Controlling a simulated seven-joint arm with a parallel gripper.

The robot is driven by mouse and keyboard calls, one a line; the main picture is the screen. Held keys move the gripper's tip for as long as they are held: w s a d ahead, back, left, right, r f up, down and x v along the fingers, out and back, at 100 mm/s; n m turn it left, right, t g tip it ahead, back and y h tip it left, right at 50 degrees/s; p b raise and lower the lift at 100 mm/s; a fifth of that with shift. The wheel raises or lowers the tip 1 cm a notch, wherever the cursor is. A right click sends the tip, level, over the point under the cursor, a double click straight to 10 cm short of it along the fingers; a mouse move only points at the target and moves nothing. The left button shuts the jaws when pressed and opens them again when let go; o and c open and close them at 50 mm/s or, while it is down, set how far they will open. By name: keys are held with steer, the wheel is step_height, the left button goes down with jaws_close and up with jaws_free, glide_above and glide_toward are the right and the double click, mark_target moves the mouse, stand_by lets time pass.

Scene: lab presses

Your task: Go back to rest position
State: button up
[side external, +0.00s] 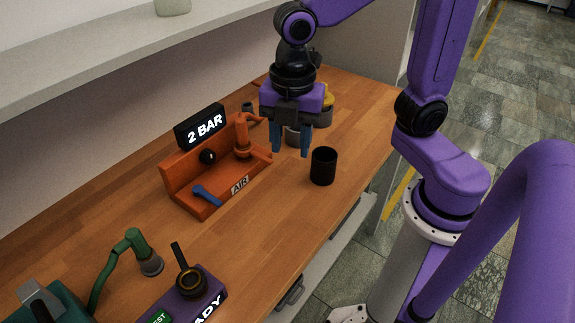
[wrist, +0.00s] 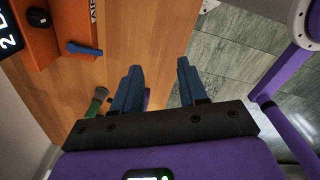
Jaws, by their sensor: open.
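My gripper (side external: 291,152) hangs over the wooden bench in the side external view, with its blue fingers pointing down. It is open, with nothing between the fingers. The same gripper (wrist: 157,76) shows in the wrist view with a clear gap between its fingers, over the bench edge and the floor. In the side external view a black cup (side external: 323,167) stands upright on the bench, just right of and below the fingertips, apart from them. My gripper partly hides a grey container behind it.
An orange air station (side external: 190,190) with a blue lever (side external: 206,195) and a "2 BAR" display (side external: 201,127) stands left of my gripper. A purple unit (side external: 190,290) and a green hose arm (side external: 121,255) are at the front left. The right part of the bench is mostly clear.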

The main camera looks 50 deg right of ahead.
steer(key=s+d+f+m, duration=0.3)
steer(key=s+d+m, duration=0.5)
steer(key=s+m, duration=0.2)
steer(key=shift+s+d, duration=0.15)
steer(key=shift+s, duration=0.3)
stand_by(0.8)
